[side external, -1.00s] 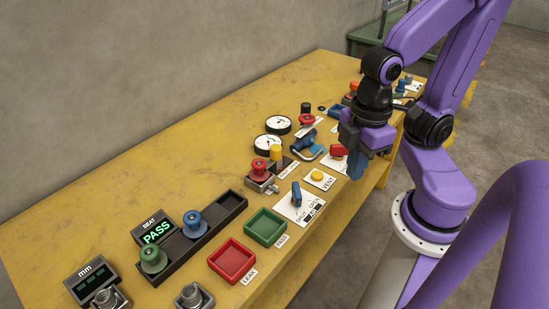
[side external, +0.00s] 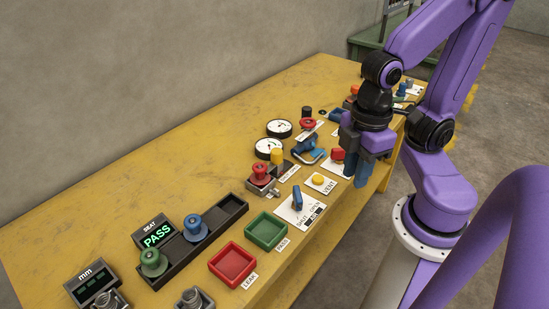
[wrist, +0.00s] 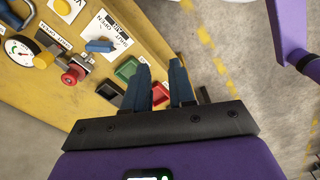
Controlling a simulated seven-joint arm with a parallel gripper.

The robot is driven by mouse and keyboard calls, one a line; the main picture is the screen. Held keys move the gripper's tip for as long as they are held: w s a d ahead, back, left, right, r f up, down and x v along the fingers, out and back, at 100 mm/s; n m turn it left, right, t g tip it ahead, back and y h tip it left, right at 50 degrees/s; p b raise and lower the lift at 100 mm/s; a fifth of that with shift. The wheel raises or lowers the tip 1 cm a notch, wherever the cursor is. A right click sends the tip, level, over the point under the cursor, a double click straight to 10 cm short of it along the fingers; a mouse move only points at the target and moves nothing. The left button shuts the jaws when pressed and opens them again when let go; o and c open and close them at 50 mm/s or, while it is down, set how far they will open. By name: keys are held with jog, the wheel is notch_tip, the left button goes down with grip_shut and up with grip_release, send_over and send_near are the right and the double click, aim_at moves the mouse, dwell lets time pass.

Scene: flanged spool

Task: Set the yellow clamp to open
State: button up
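A yellow cylindrical knob (side external: 277,155), which looks like the yellow clamp, stands beside a red spool (side external: 260,173) on a small metal fixture. In the wrist view the yellow knob (wrist: 43,60) and red spool (wrist: 72,75) are at the left. I cannot tell how the clamp is set. My gripper (side external: 360,177) hangs near the bench's front edge, to the right of the clamp and apart from it. In the wrist view its two blue fingers (wrist: 160,75) are spread with nothing between them.
A blue lever (side external: 297,197) on a SHUT/OPEN card and a yellow VENT button (side external: 318,177) lie near the front edge. Green (side external: 266,230) and red (side external: 232,264) trays sit further left. Dial gauges (side external: 269,148) stand behind the clamp. The back left bench top is clear.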

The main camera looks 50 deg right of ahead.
jog(key=o, duration=0.5)
jog(key=shift+w+a, duration=0.15)
jog(key=shift+w, duration=0.25)
jog(key=shift+o, duration=0.5)
jog(key=w+m, duration=0.2)
jog(key=w, duration=0.6)
jog(key=shift+w+a+r+m, duration=0.2)
jog(key=shift+a+r+m, duration=0.1)
jog(key=shift+m, duration=0.1)
jog(key=m, duration=0.7)
send_over(278, 151)
notch_tip(278, 151, down, 2)
notch_tip(278, 151, down, 17)
jog(key=shift+w+f, duration=0.1)
jog(key=shift+f, duration=0.1)
grip_shut()
